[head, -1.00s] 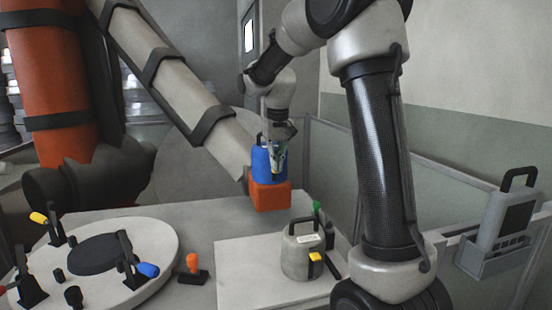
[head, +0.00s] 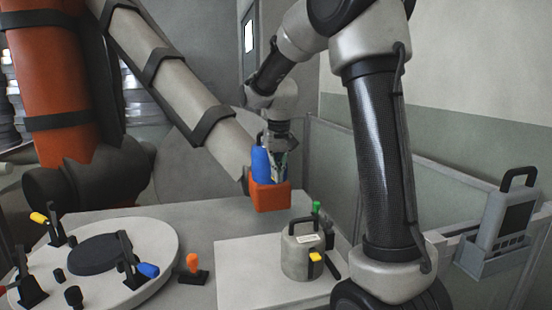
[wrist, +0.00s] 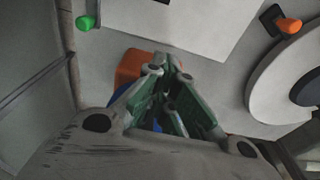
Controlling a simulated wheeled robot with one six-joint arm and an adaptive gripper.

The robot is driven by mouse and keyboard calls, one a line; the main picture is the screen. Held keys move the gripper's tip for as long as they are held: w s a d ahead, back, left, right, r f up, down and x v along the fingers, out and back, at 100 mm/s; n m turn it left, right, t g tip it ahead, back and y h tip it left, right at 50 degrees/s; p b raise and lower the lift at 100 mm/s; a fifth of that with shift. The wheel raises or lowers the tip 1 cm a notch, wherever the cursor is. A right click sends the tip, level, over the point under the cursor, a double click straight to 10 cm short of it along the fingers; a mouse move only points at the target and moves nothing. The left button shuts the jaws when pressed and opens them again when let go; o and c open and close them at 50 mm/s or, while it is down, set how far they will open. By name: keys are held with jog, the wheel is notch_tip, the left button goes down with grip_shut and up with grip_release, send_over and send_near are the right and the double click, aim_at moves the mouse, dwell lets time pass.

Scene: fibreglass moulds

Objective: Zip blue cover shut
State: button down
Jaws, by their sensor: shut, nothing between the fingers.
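The blue cover (head: 261,164) stands upright above an orange block (head: 270,197) near the end of the large grey-and-orange arm. My gripper (head: 280,178) is at the cover's right side in the head view and hides part of it. Its fingertips (wrist: 167,68) are together in the wrist view and hold nothing. Behind the fingers, the wrist view shows the orange block (wrist: 137,66) and only a small part of the blue cover (wrist: 125,115). I cannot make out a zip or its pull, nor whether the fingers touch the cover.
A grey lidded can (head: 298,258) with a yellow tab stands on the pale board (head: 245,275). A round mould (head: 150,240) with clamps and an orange-handled clamp (head: 193,266) are at the left. A rail with a holstered panel (head: 500,220) borders the right.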

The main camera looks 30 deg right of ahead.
jog(key=shift+s+a+f, duration=0.1)
jog(key=shift+s+a, duration=0.05)
jog(key=shift+s, duration=0.75)
notch_tip(320, 180, up, 12)
jog(key=s, duration=0.1)
jog(key=shift+a, duration=0.15)
